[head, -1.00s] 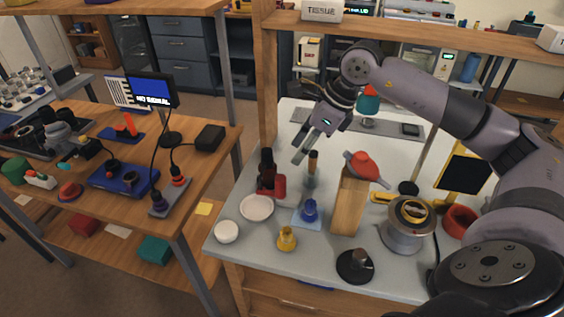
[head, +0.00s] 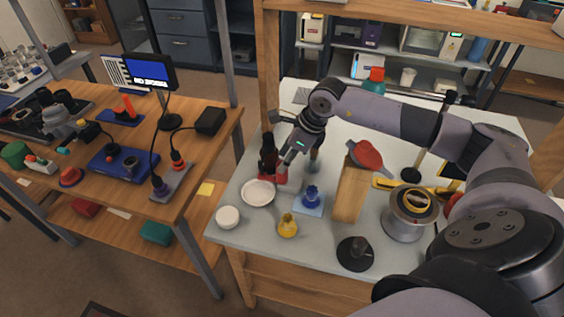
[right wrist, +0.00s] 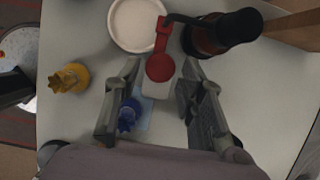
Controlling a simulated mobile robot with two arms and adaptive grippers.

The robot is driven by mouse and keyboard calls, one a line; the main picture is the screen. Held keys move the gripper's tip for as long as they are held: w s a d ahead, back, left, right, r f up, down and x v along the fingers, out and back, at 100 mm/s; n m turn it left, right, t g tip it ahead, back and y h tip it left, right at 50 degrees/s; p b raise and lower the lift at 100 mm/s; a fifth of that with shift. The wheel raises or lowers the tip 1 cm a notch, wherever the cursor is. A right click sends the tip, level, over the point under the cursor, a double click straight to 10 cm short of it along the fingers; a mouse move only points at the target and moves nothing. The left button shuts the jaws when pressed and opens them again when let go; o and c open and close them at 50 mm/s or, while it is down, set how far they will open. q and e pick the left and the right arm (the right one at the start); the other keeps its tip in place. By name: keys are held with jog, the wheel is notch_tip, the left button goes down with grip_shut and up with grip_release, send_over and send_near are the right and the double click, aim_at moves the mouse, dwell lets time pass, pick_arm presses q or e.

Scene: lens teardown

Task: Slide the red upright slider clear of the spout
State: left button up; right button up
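In the right wrist view the red slider (right wrist: 160,66) shows a round red top and a narrow red arm, with a pale block under it. A thin black spout (right wrist: 180,18) reaches from the dark, red-banded dispenser (right wrist: 222,32) to over the red arm. In the head view the dispenser (head: 268,153) stands near the left table edge, and the slider is mostly hidden by my gripper. My right gripper (right wrist: 155,72) is open, its fingers on either side of the slider's round top. I cannot tell whether they touch it. My left gripper is not in view.
A white dish (head: 258,193) lies beside the dispenser. A white round lid (head: 228,217) is near the table's edge.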

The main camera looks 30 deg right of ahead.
jog(key=shift+x, duration=1.2)
jog(key=shift+w+f, duration=0.15)
jog(key=shift+f, duration=0.3)
jog(key=shift+a, duration=0.1)
grip_shut()
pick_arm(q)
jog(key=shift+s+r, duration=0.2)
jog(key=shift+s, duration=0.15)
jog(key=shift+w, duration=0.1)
